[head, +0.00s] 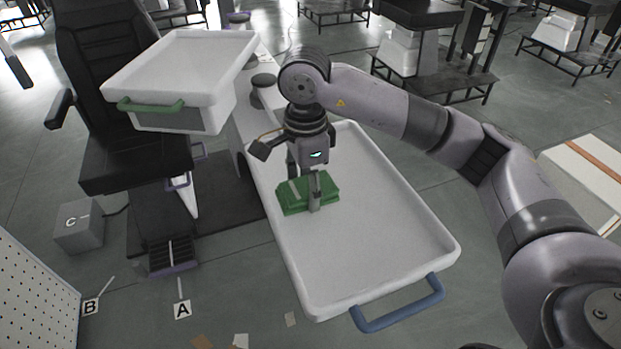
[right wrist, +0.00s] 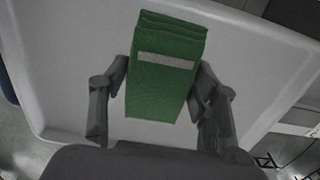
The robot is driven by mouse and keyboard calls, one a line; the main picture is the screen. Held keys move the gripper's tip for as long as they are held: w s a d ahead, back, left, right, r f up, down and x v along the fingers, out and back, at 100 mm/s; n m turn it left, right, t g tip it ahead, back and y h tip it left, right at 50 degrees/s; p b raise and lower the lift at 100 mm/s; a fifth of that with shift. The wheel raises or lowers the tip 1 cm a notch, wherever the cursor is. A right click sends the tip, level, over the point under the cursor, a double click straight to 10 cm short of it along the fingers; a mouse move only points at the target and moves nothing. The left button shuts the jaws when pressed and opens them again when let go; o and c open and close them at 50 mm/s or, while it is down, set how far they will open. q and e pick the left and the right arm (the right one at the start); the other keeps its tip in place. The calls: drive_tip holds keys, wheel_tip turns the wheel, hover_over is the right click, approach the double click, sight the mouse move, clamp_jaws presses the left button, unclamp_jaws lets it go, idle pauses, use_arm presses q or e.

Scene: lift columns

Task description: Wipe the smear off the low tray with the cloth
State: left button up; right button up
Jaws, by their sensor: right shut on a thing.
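The low tray (head: 385,235) is a white rectangular tray with raised rims and a blue handle (head: 398,305) at its near end. My right gripper (head: 303,198) is over its left part, pointing down and shut on the cloth. The cloth (head: 292,196) is a folded green block with a pale strip on top, and it appears to rest on the tray floor. In the right wrist view the cloth (right wrist: 168,68) sits between the two fingers. I see no smear on the bare tray floor; the patch under the cloth and gripper is hidden. My left gripper is not in view.
A higher white tray (head: 190,52) with a green handle stands at the upper left, close to the gripper. A black chair (head: 115,90) is left of it. A grey box (head: 78,228) marked C and floor labels A and B lie lower left. The tray's right half is clear.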

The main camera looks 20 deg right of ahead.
wheel_tip(320, 180, up, 2)
drive_tip(key=shift+a+p, duration=0.15)
drive_tip(key=shift+p, duration=0.25)
drive_tip(key=shift+r+p, duration=0.35)
drive_tip(key=shift+r, duration=0.45)
drive_tip(key=shift+f, duration=0.1)
